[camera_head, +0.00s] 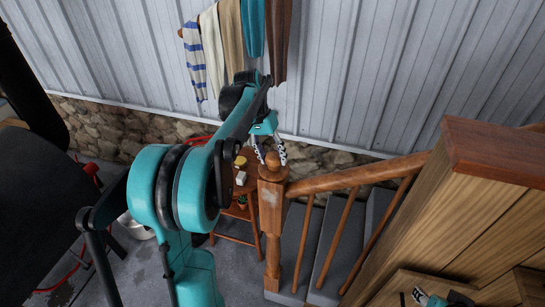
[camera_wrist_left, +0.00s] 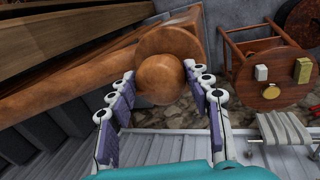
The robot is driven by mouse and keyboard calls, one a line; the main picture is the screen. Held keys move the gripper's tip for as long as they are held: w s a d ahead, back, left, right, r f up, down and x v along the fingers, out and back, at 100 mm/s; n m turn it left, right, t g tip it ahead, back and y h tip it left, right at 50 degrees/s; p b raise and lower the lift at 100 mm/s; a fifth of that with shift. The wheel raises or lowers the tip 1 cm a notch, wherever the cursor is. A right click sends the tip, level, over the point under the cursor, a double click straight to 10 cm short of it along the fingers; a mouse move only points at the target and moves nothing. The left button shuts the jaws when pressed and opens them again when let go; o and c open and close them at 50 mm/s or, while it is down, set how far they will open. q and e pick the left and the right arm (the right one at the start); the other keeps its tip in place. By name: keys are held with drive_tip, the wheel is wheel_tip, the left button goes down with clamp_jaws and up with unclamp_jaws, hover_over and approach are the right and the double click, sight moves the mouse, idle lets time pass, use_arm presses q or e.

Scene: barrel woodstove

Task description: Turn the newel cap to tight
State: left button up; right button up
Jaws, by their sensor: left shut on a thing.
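The newel cap is a round brown wooden ball on top of the newel post (camera_head: 271,215) at the foot of the stair rail. In the left wrist view the newel cap (camera_wrist_left: 160,80) sits between the two fingers of my left gripper (camera_wrist_left: 159,71), with the post behind it. My left gripper (camera_head: 271,156) reaches down to the post top in the head view and is shut on the cap, one finger on each side. How tight the cap is cannot be told. Part of my right gripper (camera_head: 428,297) shows at the bottom right edge, its jaws unclear.
The wooden handrail (camera_head: 355,178) runs right from the post, with balusters and grey steps below. A wooden panel (camera_head: 450,215) stands at the right. A small round-topped table (camera_wrist_left: 270,78) with small items stands close by. Cloths (camera_head: 232,42) hang on the metal wall. A black barrel stove (camera_head: 35,190) is at the left.

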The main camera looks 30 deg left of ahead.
use_arm(q)
drive_tip(key=shift+m, duration=0.6)
drive_tip(key=shift+g, duration=0.3)
drive_tip(key=o, duration=1.1)
drive_tip(key=shift+o, duration=0.2)
drive_tip(key=v, duration=1.2)
